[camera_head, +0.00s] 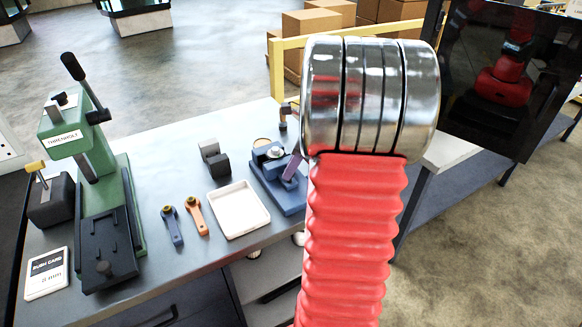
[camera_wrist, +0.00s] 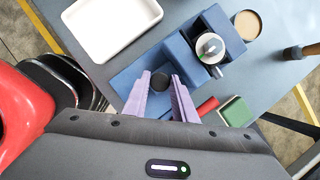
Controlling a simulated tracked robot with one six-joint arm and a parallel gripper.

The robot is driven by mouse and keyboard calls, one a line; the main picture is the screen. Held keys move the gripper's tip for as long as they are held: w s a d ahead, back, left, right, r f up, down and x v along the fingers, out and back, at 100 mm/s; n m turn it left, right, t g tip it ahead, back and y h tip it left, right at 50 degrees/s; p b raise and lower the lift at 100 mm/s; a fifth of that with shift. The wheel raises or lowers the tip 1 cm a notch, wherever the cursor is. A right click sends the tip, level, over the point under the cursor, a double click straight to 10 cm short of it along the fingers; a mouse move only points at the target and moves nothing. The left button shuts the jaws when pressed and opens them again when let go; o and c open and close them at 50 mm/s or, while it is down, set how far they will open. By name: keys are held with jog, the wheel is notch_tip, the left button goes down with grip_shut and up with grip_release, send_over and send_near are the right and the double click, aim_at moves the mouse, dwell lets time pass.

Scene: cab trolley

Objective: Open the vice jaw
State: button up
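The blue vice (camera_head: 287,197) stands on the bench right of the white tray, partly hidden behind my arm. In the wrist view its blue blocks (camera_wrist: 225,32) stand on a flat base, with a round silver part between them. My gripper (camera_wrist: 162,75) has two purple fingers, low over the vice's base. A dark round knob (camera_wrist: 158,82) lies between the fingertips; I cannot tell whether both fingers touch it. In the head view one purple finger (camera_head: 292,166) shows at the vice, and the knob is hidden.
A white tray (camera_head: 262,223) sits left of the vice. A blue and an orange-handled tool (camera_head: 195,215), a green press (camera_head: 80,150) and a white card (camera_head: 46,273) are farther left. A green block (camera_wrist: 235,112) and a round tan-topped item (camera_wrist: 248,25) are near the vice.

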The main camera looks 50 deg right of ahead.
grip_shut()
jog(key=shift+s+a, duration=0.25)
jog(key=shift+s, duration=0.6)
jog(key=shift+s+a, duration=0.2)
jog(key=shift+s, duration=0.6)
jog(key=shift+s+a, duration=0.25)
jog(key=shift+s, duration=0.6)
jog(key=o, duration=0.6)
grip_release()
